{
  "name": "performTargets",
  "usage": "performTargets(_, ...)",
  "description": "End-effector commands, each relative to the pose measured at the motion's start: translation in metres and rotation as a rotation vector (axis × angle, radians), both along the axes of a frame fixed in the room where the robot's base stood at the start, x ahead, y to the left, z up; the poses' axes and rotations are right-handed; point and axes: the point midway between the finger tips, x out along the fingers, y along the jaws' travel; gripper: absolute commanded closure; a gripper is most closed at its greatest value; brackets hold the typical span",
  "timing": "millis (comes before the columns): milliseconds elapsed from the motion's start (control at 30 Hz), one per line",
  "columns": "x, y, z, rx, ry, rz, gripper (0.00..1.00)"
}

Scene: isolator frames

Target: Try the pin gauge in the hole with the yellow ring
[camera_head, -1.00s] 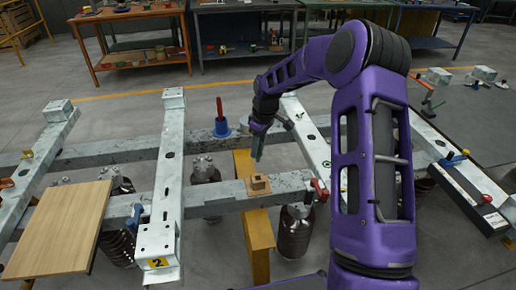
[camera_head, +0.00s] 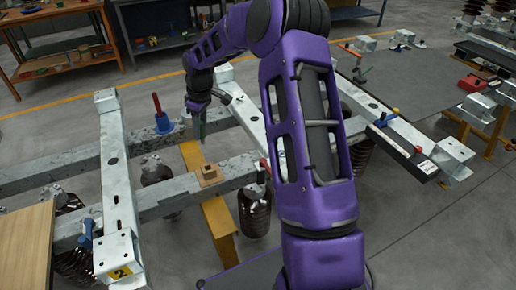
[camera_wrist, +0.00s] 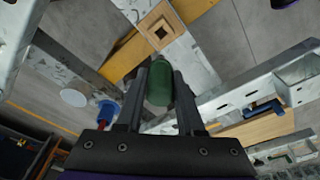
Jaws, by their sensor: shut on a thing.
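My gripper (camera_head: 198,108) points down above the steel frame. In the wrist view its two dark fingers (camera_wrist: 158,72) are shut on a green rounded thing (camera_wrist: 160,86). This may be the pin gauge, but I cannot tell for sure; its far end is hidden. The green thing also shows below the gripper in the head view (camera_head: 202,129). It hangs apart from the frame, above and behind a wooden block with a square hole (camera_head: 208,174). Dark holes show in the frame's beams, one on the left beam (camera_head: 113,160). I cannot make out a yellow ring around any hole.
A blue holder with a red-handled tool (camera_head: 162,124) stands on the rear beam. A wooden board (camera_head: 25,245) lies at the left. A yellow support (camera_head: 219,222) runs under the block. Dark insulators (camera_head: 254,211) stand below the frame. A red clamp handle (camera_head: 265,169) is close by.

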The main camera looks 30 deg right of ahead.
Motion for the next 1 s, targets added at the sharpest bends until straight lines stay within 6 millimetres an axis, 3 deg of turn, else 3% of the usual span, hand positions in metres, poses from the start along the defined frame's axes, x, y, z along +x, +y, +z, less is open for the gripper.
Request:
performTargets(667,0.000,-0.002,0.000,0.000,0.000,-0.003,1.00)
performTargets(833,-0.005,-0.027,-0.006,-0.002,0.000,-0.045,1.00)
performTargets(1000,-0.020,-0.080,-0.015,-0.001,0.001,-0.134,1.00)
